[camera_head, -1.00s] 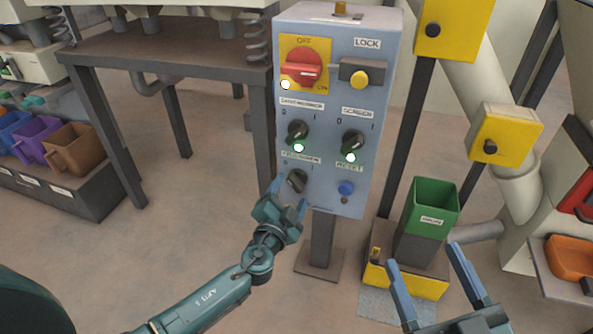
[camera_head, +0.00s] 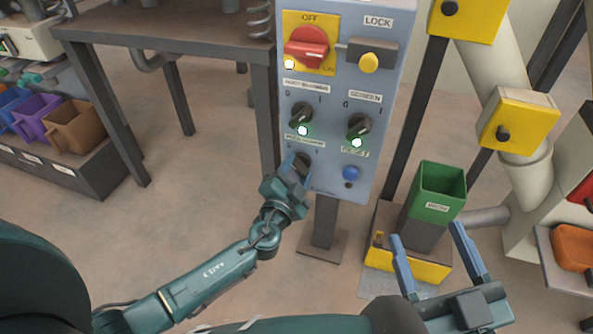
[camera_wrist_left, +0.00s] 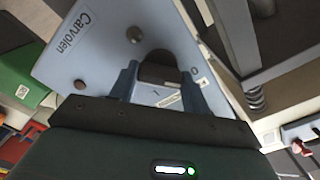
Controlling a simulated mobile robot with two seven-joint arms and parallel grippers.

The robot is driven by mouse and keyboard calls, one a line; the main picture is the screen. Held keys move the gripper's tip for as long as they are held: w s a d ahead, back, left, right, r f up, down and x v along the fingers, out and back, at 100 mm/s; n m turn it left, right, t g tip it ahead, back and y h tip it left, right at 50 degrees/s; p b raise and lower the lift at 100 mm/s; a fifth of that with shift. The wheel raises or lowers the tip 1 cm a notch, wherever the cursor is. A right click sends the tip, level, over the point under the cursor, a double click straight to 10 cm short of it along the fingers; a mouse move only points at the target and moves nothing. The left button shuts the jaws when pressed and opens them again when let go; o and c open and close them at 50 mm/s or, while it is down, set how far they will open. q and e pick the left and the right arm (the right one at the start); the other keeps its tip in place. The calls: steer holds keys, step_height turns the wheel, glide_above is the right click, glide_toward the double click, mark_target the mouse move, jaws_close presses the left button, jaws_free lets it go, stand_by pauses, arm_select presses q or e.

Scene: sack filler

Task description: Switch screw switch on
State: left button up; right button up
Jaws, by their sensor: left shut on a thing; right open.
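The dark screw switch knob (camera_head: 303,160) is at the lower left of the blue-grey control panel (camera_head: 328,183), under a partly covered label. My left gripper (camera_head: 296,167) reaches up to it from below and is shut on it. In the left wrist view the knob (camera_wrist_left: 160,72) sits between the two blue fingers (camera_wrist_left: 157,86), with a 0 mark to its right on the panel. The fingers partly cover the knob, so I cannot read its setting in the head view. My right gripper (camera_head: 430,235) is open and empty, in front of the green bin.
A blue reset button (camera_head: 351,173) is close right of my left gripper. A green bin (camera_head: 438,190) stands right.

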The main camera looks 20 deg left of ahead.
arm_select(q)
steer(key=c, duration=0.4)
steer(key=shift+o, duration=0.4)
steer(key=shift+m, duration=0.4)
steer(key=m, duration=0.3)
steer(key=shift+b, duration=0.35)
steer(key=m, duration=0.3)
steer(key=shift+m, duration=0.3)
steer(key=m, duration=0.4)
steer(key=shift+r, duration=0.1)
steer(key=shift+w+m+p, duration=0.1)
steer(key=shift+m+p, duration=0.6)
steer(key=shift+m, duration=1.5)
